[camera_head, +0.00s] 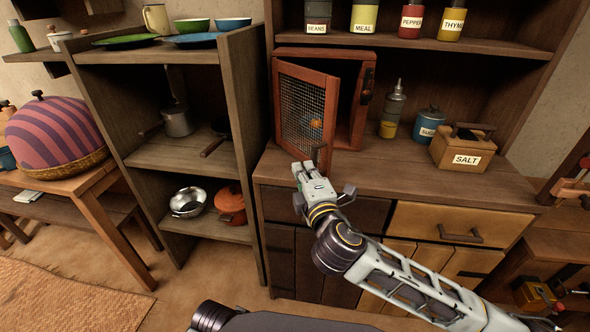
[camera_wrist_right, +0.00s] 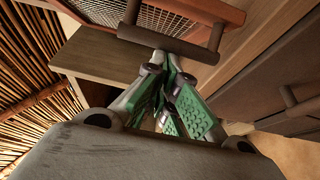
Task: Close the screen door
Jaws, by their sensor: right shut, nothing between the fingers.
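The screen door (camera_head: 304,101) is a reddish-brown wooden frame with wire mesh, on the left side of a small cabinet (camera_head: 349,133) on the counter. It stands open, swung out toward me. A short upright handle (camera_head: 319,156) is at its lower free edge. My right gripper (camera_head: 306,168) is shut and empty, right at the handle. In the right wrist view its green-padded fingertips (camera_wrist_right: 168,62) are together just under a dark handle bar (camera_wrist_right: 166,42); I cannot tell whether they touch it. My left gripper is not in view.
A blue sugar jar (camera_head: 429,122), a glass bottle (camera_head: 393,109) and a salt box (camera_head: 463,148) stand right of the cabinet. Jars line the shelf above. An open shelf unit (camera_head: 243,150) with dishes stands close on the left. The counter's front right is clear.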

